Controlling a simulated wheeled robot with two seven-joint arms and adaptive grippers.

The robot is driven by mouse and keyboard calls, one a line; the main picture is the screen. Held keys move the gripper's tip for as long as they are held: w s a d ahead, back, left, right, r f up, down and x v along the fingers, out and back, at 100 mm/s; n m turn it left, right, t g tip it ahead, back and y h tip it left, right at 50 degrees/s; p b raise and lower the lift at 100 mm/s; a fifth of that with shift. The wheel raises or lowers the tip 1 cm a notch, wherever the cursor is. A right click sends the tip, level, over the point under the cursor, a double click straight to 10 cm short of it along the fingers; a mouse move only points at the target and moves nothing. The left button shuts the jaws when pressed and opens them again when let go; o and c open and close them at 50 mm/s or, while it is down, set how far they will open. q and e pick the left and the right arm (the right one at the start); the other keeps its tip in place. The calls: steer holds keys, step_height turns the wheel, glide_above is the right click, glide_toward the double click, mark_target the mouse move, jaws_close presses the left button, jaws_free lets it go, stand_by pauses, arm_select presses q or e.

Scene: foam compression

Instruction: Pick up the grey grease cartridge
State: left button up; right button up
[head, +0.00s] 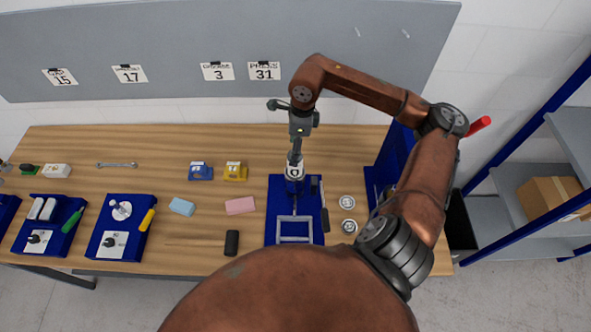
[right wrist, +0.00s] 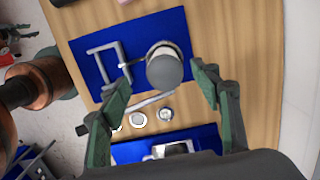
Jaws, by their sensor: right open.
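The grey grease cartridge stands in a holder on a blue board (head: 282,212). In the head view I see its pale, labelled body (head: 293,171) at the board's far end. In the right wrist view its round grey top (right wrist: 165,70) lies ahead of my fingers, with a ring around it. My right gripper (head: 296,150) points down above the cartridge. In the right wrist view its two green-padded fingers (right wrist: 160,88) are spread apart, one to each side of the cartridge, without visible contact. My left gripper is not in view.
Two small round metal pieces (head: 348,210) lie right of the board. A dark cylinder (head: 232,243), a pink block (head: 240,206) and a blue block (head: 182,206) lie to its left. Blue trays (head: 104,250) stand further left. A blue upright fixture stands behind my right arm.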

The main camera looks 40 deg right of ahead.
mark_target(295, 171)
steer(key=shift+f, duration=0.45)
steer(key=f+p, duration=0.1)
steer(key=f, duration=0.1)
steer(key=f+p, duration=0.1)
steer(key=f, duration=0.2)
steer(key=shift+w+d+f+p, duration=0.2)
steer(key=shift+f+p, duration=0.05)
steer(key=shift+p, duration=0.05)
steer(key=shift+c, duration=0.5)
steer(key=c, duration=1.3)
steer(key=shift+r, duration=0.1)
